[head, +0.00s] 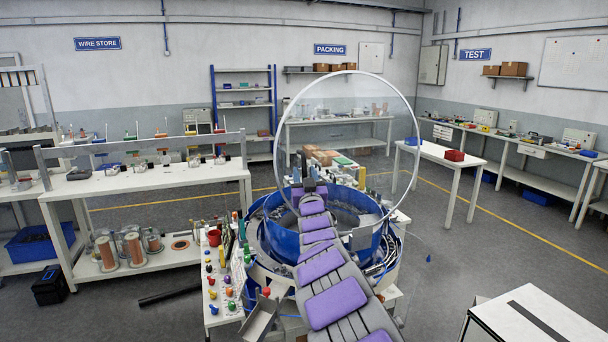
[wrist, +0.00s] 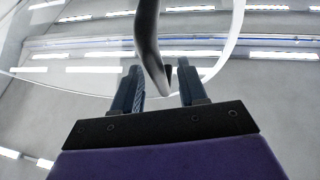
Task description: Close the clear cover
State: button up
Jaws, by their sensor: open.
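The clear cover (head: 350,112) is a large see-through disc with a pale rim, raised on edge above the blue bowl (head: 285,242) in the head view. Its pale rim and clear sheet also show in the wrist view (wrist: 232,40). A dark curved bar (wrist: 148,35), which looks like the cover's handle, comes down between my fingers in the wrist view. My gripper (wrist: 160,72) is open, with one finger on each side of the bar. I cannot tell whether either finger touches it. In the head view my gripper (head: 304,168) is small, in front of the cover's lower part.
A bench with small coloured parts (head: 222,282) stands left of the bowl. A white-topped table (head: 535,318) is at the lower right. A white table with a red box (head: 454,155) stands farther back. Open grey floor lies to the right of the bowl.

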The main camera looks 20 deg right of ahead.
jog(key=shift+w+d+r, duration=0.15)
jog(key=shift+w+r, duration=0.05)
jog(key=shift+w, duration=0.35)
grip_shut()
dwell(0.5)
